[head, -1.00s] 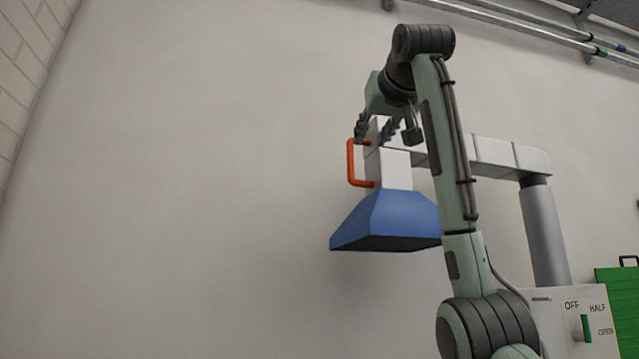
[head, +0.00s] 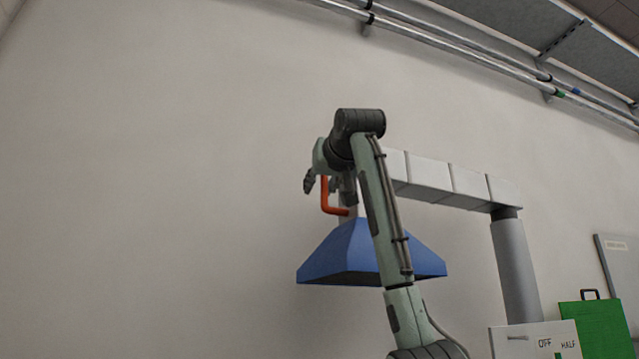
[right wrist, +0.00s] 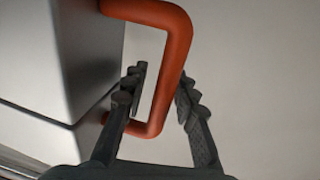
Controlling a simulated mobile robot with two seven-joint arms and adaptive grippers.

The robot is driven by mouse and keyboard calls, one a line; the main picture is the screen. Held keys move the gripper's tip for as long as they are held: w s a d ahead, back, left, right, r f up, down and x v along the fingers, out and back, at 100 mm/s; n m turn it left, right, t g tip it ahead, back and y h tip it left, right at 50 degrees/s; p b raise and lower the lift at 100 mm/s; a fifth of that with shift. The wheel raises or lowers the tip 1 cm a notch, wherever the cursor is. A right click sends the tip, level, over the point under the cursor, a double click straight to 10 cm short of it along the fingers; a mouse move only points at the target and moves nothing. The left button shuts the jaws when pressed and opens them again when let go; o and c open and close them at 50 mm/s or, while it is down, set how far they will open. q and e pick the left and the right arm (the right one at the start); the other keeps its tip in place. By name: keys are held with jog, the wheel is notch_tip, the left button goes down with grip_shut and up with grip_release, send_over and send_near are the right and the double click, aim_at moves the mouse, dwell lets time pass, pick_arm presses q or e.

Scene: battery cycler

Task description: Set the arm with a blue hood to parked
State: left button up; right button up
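The blue hood (head: 340,255) hangs at the left end of a jointed white arm (head: 430,178), in front of a bare wall. The white arm runs right to a grey post (head: 515,270). An orange-red handle (head: 326,197) sticks out left above the hood; it also shows in the right wrist view (right wrist: 178,40). My right gripper (head: 322,184) is at this handle. In the right wrist view the spread fingers (right wrist: 160,88) have the handle's bar between them, without a clear grip on both sides. My right arm hides part of the hood and its mount. My left gripper is not in view.
A white box (head: 508,341) marked OFF and HALF, with a green switch (head: 558,355), is at the post's foot. A green case (head: 597,328) stands right of it. Pipes (head: 450,40) run high along the wall. The wall side left of the hood is clear.

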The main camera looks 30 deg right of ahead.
jog(key=shift+w, duration=0.15)
grip_shut()
dwell(0.4)
